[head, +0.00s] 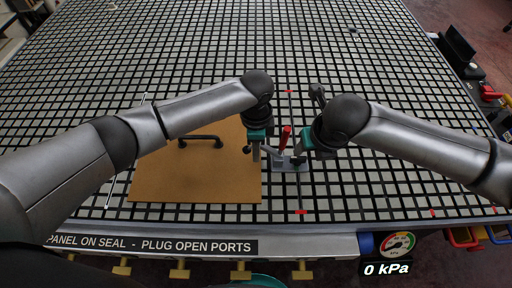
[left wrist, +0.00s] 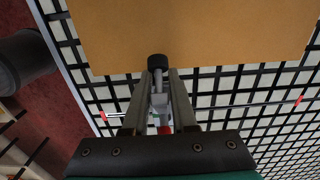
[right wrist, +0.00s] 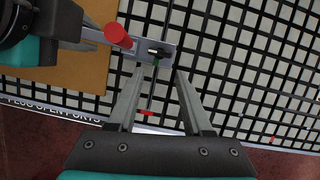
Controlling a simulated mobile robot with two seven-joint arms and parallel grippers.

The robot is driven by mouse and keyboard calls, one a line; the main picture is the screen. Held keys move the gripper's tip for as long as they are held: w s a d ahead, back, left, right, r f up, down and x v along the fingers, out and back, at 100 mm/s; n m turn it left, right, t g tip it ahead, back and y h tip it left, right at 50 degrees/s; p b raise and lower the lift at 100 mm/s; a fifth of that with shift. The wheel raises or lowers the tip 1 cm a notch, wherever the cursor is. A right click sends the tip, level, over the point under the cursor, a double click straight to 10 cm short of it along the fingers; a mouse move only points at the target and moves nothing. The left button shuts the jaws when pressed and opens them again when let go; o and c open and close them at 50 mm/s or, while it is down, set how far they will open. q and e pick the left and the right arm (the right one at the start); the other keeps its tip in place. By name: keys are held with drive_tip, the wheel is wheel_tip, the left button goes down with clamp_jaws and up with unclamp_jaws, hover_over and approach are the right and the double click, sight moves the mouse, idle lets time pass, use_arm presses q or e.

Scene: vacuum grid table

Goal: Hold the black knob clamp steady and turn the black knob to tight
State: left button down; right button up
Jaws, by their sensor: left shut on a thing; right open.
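The clamp has a grey base plate (head: 293,165), an upright red handle (head: 284,138) and a metal bar ending in a black tip (left wrist: 157,62). My left gripper (head: 257,154) is shut on the clamp's bar, with the black tip protruding past its fingers beside the brown panel's edge. My right gripper (head: 301,150) is open just right of the clamp. In the right wrist view, a small black knob-like part (right wrist: 157,52) on the plate lies just beyond and between its open fingertips. I cannot tell whether they touch it. The red handle's top (right wrist: 118,35) shows beside them.
A brown panel (head: 190,182) with a black handle (head: 200,139) lies on the black-and-white grid table (head: 200,60). A thin rod with red ends (head: 301,211) runs beside the clamp. A gauge (head: 397,243) on the front edge reads 0 kPa. The far grid is mostly clear.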

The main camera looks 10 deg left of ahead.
drive_tip(key=shift+c, duration=0.4)
wheel_tip(320, 180, up, 3)
drive_tip(key=m+g, duration=0.1)
drive_tip(key=m, duration=0.9)
hover_over(301, 157)
drive_tip(key=w+d, duration=0.2)
drive_tip(key=f+m+g+y, duration=0.1)
drive_tip(key=f+m, duration=0.2)
drive_tip(key=f, duration=0.1)
drive_tip(key=s+a+f+m+g+y, duration=0.1)
drive_tip(key=f+m, duration=0.2)
drive_tip(key=f, duration=0.1)
drive_tip(key=s+a+f+m+g+y, duration=0.1)
drive_tip(key=f+m, duration=0.2)
drive_tip(key=f, duration=0.1)
drive_tip(key=shift+g, duration=0.3)
drive_tip(key=shift+c, duration=0.2)
clamp_jaws()
